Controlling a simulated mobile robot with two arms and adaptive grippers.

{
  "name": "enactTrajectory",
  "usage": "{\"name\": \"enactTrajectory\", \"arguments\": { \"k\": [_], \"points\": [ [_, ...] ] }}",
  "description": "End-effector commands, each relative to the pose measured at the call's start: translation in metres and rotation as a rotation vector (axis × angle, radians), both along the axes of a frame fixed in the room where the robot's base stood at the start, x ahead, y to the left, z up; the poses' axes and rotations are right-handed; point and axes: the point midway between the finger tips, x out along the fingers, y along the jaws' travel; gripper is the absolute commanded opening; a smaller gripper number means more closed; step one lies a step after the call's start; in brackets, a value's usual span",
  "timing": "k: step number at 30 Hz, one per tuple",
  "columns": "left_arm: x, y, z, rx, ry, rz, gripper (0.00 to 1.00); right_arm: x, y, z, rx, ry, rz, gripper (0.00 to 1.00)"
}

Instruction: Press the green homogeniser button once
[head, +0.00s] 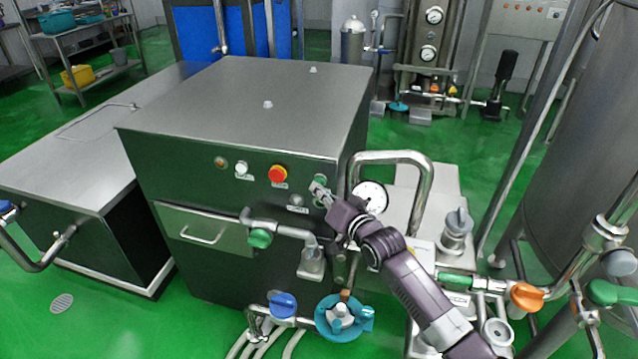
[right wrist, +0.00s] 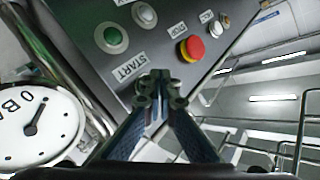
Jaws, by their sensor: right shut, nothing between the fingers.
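In the head view the green button (head: 320,180) shows at the panel's right end, partly behind my right gripper. My right gripper (head: 318,190) is shut and empty, its fingertips close in front of the panel. My left gripper is not in view.
A red stop knob (head: 277,174) on yellow and a white button (head: 242,168) share the panel. A round gauge (head: 371,197) and a bent steel pipe (head: 425,180) stand close right of my gripper. A pipe with a green fitting (head: 260,238) lies below.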

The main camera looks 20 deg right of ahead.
Motion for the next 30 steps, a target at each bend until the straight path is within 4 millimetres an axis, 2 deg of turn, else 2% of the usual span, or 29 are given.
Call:
{"name": "enactTrajectory", "arguments": {
  "k": [18,30],
  "points": [
    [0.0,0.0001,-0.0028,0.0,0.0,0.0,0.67,0.0062,-0.0044,0.0,-0.001,-0.001,0.0,0.0],
    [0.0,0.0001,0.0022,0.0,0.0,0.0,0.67,0.0031,-0.0021,0.0017,0.0,0.0,0.0,0.0]
  ]
}}
